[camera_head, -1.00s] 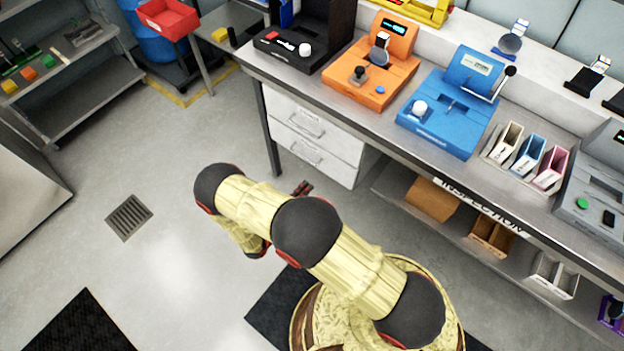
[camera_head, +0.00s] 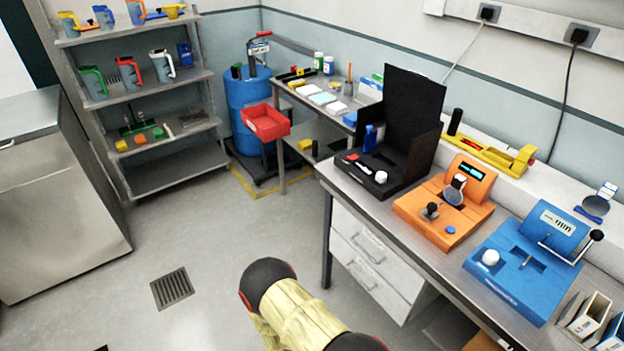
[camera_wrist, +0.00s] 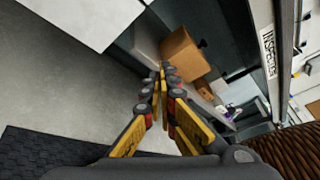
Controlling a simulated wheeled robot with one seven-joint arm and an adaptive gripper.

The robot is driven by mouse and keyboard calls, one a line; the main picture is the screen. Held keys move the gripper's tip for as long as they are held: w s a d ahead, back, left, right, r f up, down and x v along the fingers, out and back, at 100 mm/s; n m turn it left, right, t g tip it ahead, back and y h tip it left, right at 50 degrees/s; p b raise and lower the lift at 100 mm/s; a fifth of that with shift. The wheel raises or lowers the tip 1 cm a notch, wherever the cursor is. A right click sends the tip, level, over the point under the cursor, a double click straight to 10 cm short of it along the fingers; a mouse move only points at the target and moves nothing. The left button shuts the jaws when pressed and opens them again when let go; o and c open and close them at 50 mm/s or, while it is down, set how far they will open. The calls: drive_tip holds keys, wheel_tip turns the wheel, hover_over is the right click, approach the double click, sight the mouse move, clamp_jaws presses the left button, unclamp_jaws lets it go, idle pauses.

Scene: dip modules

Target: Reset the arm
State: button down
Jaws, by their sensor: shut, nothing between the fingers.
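My arm (camera_head: 295,312) shows at the bottom of the head view as cream links with black joints, over the floor in front of the workbench. My gripper is below the head view's frame. In the wrist view my gripper (camera_wrist: 162,72) has its yellow and black fingers together with nothing between them. It hangs clear of everything, pointing past the bench's lower shelf, where a brown cardboard box (camera_wrist: 186,55) sits beyond the fingertips.
The workbench (camera_head: 455,262) on the right carries a black station, an orange device (camera_head: 445,205) and a blue device (camera_head: 525,268). White drawers (camera_head: 372,262) hang below it. A shelf rack (camera_head: 180,180) and a blue drum (camera_head: 247,100) stand at the back.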

drive_tip(key=s+a+r+m+g+y, duration=0.2)
drive_tip(key=r+m+y, duration=0.2)
drive_tip(key=r+m, duration=0.45)
drive_tip(key=s+a+r+m+g+y, duration=0.2)
drive_tip(key=s+r+m+y, duration=0.15)
drive_tip(key=r+m, duration=0.55)
drive_tip(key=s+a+r+m+g+y, duration=0.1)
drive_tip(key=r+m+g+y, duration=0.1)
drive_tip(key=r+m+y, duration=0.65)
drive_tip(key=s+d+r+m+t, duration=0.2)
drive_tip(key=d+r+t, duration=0.1)
drive_tip(key=r, duration=0.8)
drive_tip(key=s+d+r+m+t, duration=0.2)
drive_tip(key=r+t, duration=0.3)
drive_tip(key=r, duration=0.7)
drive_tip(key=shift+d+r+m, duration=0.3)
drive_tip(key=shift+d+m, duration=0.15)
drive_tip(key=shift+m, duration=0.15)
